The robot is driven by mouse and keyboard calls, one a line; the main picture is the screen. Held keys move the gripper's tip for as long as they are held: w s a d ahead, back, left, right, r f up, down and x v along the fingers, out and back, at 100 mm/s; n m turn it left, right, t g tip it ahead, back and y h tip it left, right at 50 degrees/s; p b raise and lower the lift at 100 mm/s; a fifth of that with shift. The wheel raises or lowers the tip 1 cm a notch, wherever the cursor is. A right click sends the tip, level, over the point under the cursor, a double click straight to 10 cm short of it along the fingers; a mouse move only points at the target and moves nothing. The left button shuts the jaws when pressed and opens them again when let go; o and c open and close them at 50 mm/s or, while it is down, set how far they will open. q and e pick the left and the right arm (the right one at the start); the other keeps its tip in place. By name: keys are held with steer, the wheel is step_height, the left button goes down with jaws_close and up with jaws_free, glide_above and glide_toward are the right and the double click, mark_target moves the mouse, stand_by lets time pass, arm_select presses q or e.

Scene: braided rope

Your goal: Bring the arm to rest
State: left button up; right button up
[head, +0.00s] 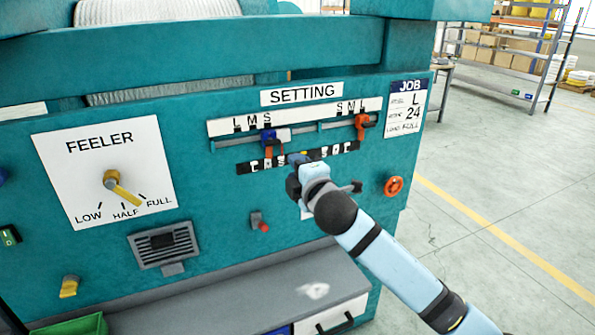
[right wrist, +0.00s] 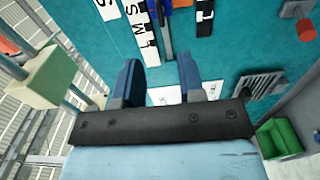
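My right arm comes in from the lower right in the head view, reaching up to a teal machine panel (head: 220,195). Its gripper (head: 298,162) is in front of the SETTING scales and covers part of the lower black-and-white label strip. In the right wrist view the two blue fingers of the gripper (right wrist: 158,72) stand apart with nothing visible between them. Whether they touch the panel I cannot tell. My left gripper is in neither view.
A blue slider (head: 268,137) and an orange slider (head: 361,123) sit on the rail close by. An orange-red knob (head: 394,186), a FEELER dial (head: 120,187) and a grey shelf (head: 250,292) are around the arm. Open floor (head: 480,170) lies to the right.

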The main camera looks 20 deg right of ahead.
stand_by(0.3)
steer(key=s+a+f+m+g+y, duration=0.1)
steer(key=s+f+m+g, duration=0.3)
steer(key=f, duration=0.7)
steer(key=s+a+f+m+y, duration=0.1)
steer(key=s+a+f+m, duration=0.1)
steer(key=s+f, duration=0.65)
steer(key=s+f+m+g, duration=0.3)
steer(key=s+f+m, duration=0.6)
steer(key=s+f, duration=1.1)
steer(key=shift+s+a+f+y, duration=0.3)
steer(key=shift+a+f, duration=0.15)
steer(key=shift+f, duration=0.25)
